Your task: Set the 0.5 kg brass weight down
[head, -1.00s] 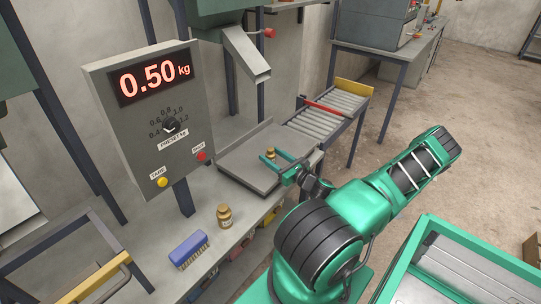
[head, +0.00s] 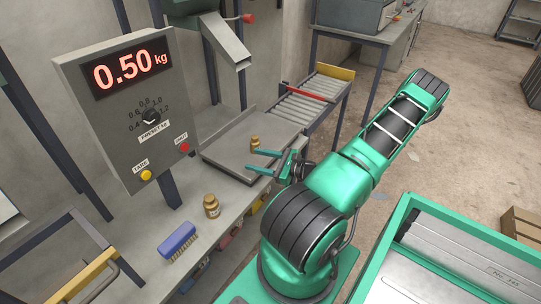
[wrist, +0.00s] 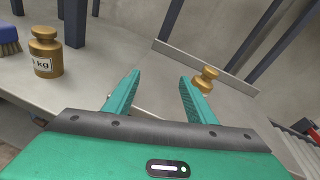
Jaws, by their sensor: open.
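A small brass weight (head: 255,143) stands upright on the grey scale pan (head: 232,158). The display (head: 128,70) above reads 0.50 kg. My gripper (head: 251,161) is open and empty over the pan's right part, its fingers pointing left. The weight is just past the far finger in the head view. In the wrist view the small weight (wrist: 206,81) shows beyond and to the right of the right fingertip, apart from the space between the fingers (wrist: 160,77). Whether the finger touches it I cannot tell.
A larger brass weight (head: 211,206) with a kg label stands on the bench, near a blue brush (head: 177,240). The control box (head: 130,110) has a dial and yellow and red buttons. A chute (head: 225,45) hangs above the pan. A roller conveyor (head: 315,95) lies behind it.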

